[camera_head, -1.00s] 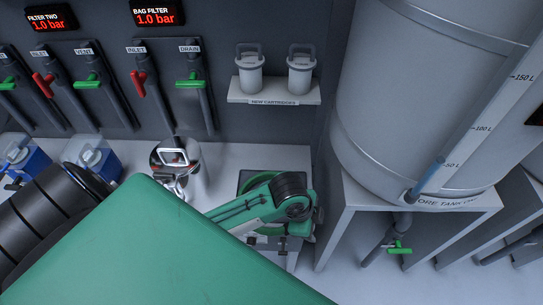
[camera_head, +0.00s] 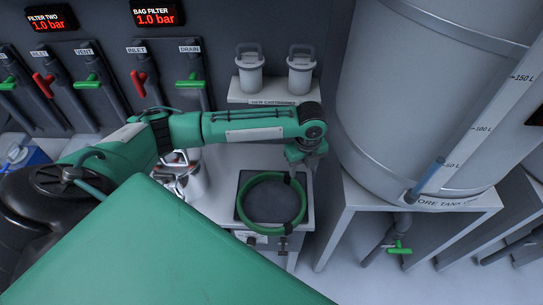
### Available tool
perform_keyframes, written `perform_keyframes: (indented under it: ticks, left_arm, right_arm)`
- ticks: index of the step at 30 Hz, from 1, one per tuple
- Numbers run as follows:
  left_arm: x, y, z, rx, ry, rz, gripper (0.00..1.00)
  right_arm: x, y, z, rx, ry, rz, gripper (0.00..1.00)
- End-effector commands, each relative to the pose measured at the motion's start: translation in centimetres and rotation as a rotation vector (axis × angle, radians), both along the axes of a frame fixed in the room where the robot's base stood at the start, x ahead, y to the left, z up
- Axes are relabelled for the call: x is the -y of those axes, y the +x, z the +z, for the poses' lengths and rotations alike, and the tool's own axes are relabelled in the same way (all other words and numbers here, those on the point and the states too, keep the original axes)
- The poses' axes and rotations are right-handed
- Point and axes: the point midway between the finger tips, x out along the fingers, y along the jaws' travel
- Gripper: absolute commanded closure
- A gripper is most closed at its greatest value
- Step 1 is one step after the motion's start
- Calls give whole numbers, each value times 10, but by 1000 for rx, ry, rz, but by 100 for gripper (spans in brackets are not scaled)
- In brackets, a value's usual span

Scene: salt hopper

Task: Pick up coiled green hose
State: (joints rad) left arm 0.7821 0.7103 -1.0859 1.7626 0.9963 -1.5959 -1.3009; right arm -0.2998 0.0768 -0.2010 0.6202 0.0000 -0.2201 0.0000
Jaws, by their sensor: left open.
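The coiled green hose (camera_head: 250,220) lies as a ring on a dark square mat or tray (camera_head: 242,183) at the right end of the bench. Dark bands show on the ring at its upper right and lower right. My left gripper (camera_head: 309,177) is just above and right of the hose's upper right part, pointing down. It is open, with nothing seen between its fingers. I cannot tell if it touches the hose. My right gripper is not in view.
A large grey tank (camera_head: 420,110) on a stand (camera_head: 345,205) rises close to the right of my left gripper. A shelf with white cartridges (camera_head: 250,75) is behind. A shiny metal vessel (camera_head: 195,180) stands left of the hose, partly behind my arm.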

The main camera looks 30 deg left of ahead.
Motion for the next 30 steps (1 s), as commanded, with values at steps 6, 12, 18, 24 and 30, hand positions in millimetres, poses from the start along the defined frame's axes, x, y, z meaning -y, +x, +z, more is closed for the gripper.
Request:
perform_keyframes:
  ticks: [6,12,18,24,30]
  left_arm:
    - [1,-2,-44,-3,1,1,50]
    - [1,-1,-69,0,-1,2,50]
    - [2,-4,-83,-2,-1,1,50]
    - [3,-5,-114,-1,0,3,50]
    - [2,-5,-125,1,-1,1,50]
  right_arm:
    - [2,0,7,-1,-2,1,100]
    - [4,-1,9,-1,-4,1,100]
    - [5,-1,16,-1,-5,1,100]
    - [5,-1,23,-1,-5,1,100]
    - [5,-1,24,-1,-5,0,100]
